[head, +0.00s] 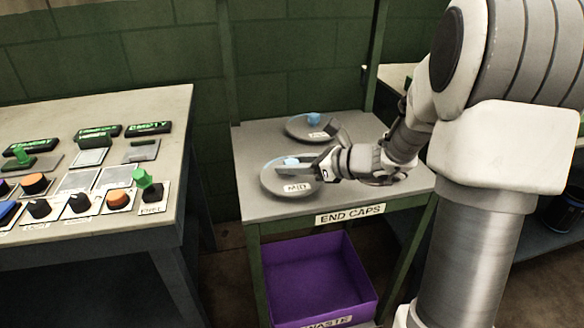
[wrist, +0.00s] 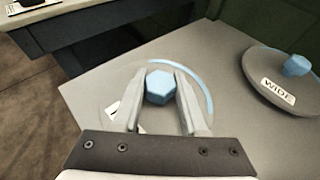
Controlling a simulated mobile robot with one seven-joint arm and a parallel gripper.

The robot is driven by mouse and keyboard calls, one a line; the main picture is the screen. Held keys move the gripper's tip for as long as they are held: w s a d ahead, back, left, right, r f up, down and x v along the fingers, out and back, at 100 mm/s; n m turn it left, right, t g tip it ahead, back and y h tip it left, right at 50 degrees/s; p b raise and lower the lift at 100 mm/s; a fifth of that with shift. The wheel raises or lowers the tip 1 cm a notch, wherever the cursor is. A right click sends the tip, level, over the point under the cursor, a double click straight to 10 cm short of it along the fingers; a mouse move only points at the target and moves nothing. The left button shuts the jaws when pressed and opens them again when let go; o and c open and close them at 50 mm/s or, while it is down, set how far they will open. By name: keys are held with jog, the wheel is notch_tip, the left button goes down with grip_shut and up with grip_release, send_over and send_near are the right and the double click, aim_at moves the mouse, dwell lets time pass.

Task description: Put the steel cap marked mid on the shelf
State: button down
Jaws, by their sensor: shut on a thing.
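The steel cap marked MID (head: 272,181) is a round grey disc with a blue hexagonal knob. It sits at the front left of the END CAPS shelf (head: 262,206). My gripper (head: 306,166) is shut on the cap's knob, seen between the two fingers in the wrist view (wrist: 160,88). In the wrist view the fingers and palm hide much of the disc. The cap appears to rest on the shelf top, but I cannot tell if it is slightly raised.
A second cap, marked WIDE in the wrist view (wrist: 258,68), lies behind on the same shelf. A purple WASTE bin (head: 318,280) stands below. A control bench (head: 160,110) with several buttons and knobs is at left. The shelf's right front is clear.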

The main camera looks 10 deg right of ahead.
jog(key=shift+f, duration=0.1)
jog(key=shift+c, duration=2.2)
grip_release()
jog(key=shift+d+r, duration=0.1)
jog(key=shift+r, duration=0.25)
jog(key=p+v, duration=0.4)
jog(key=v, duration=0.7)
jog(key=shift+s+d+r, duration=0.1)
jog(key=shift+s+d, duration=0.1)
jog(key=shift+s, duration=0.15)
